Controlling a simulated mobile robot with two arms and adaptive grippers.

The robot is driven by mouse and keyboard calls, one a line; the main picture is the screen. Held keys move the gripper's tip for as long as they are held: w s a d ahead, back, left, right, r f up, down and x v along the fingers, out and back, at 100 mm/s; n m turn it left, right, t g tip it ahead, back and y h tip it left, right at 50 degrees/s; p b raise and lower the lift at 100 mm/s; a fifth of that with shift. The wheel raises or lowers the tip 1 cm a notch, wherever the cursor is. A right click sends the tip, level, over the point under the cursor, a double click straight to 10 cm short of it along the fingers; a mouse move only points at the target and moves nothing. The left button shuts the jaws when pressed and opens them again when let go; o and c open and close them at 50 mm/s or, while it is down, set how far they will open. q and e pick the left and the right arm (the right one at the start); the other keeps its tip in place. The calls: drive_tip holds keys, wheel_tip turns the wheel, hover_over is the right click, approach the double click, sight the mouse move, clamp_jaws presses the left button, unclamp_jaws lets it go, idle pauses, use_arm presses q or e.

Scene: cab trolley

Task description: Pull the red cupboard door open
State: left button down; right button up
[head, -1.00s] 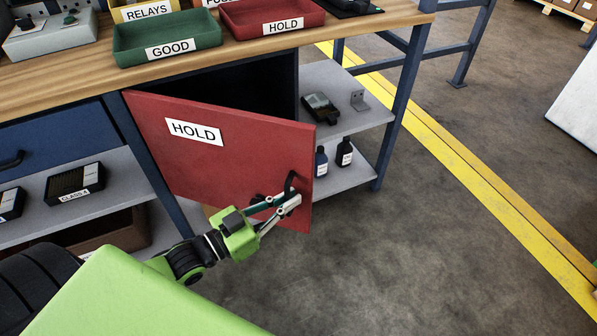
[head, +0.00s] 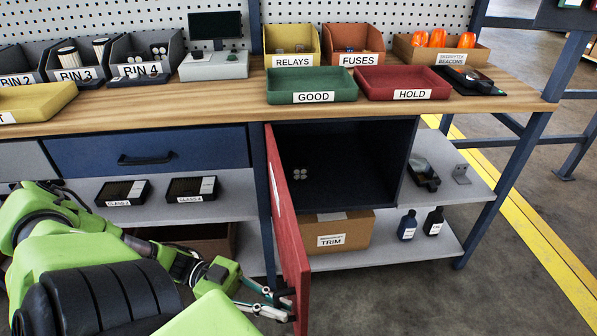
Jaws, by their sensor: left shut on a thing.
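The red cupboard door (head: 286,222) stands wide open in the head view, seen nearly edge-on and swung out toward me from its left-side hinge. My left gripper (head: 284,304) is at the lower outer part of the door, shut on the dark door handle (head: 287,292), which is mostly hidden by the fingers. My right gripper is not in view.
A TRIM box (head: 338,233) stands on the lower shelf below the cupboard. Two dark bottles (head: 407,225) are to its right. A blue drawer (head: 150,150) is left of the door. Trays stand on the wooden bench top (head: 220,98).

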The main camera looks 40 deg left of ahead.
use_arm(q)
drive_tip(key=shift+s+a+m+g, duration=0.3)
drive_tip(key=shift+s+a, duration=0.15)
drive_tip(key=shift+s, duration=0.2)
drive_tip(key=c, duration=2.4)
unclamp_jaws()
drive_tip(key=v, duration=1.2)
drive_tip(key=shift+f, duration=0.15)
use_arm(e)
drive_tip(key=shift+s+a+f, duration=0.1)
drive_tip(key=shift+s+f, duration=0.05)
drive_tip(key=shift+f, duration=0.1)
